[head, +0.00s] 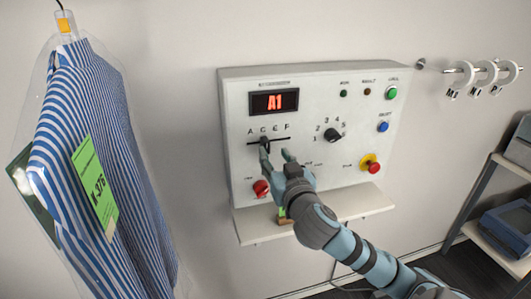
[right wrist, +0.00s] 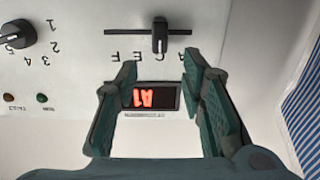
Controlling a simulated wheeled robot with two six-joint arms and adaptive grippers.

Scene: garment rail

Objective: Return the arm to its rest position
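My right gripper (head: 276,154) is in front of the white control panel (head: 228,120), by the slider knob (head: 264,144). In the right wrist view, which looks at the panel upside down, its two fingers (right wrist: 158,68) are spread apart with nothing held between them. The slider knob (right wrist: 160,36) shows beyond the fingertips; whether a finger touches it I cannot tell. The knob stands near the left part of its slot, about under the C. The red display (head: 274,102) reads A1. My right arm reaches in from the lower right. My left gripper is not in view.
A bagged striped shirt (head: 85,160) with a green tag hangs at the left. The panel carries a rotary knob (head: 333,135), a red knob (head: 261,188) and a red stop button (head: 373,167). A ledge (head: 350,207) juts out below. A shelf rack (head: 485,190) stands right.

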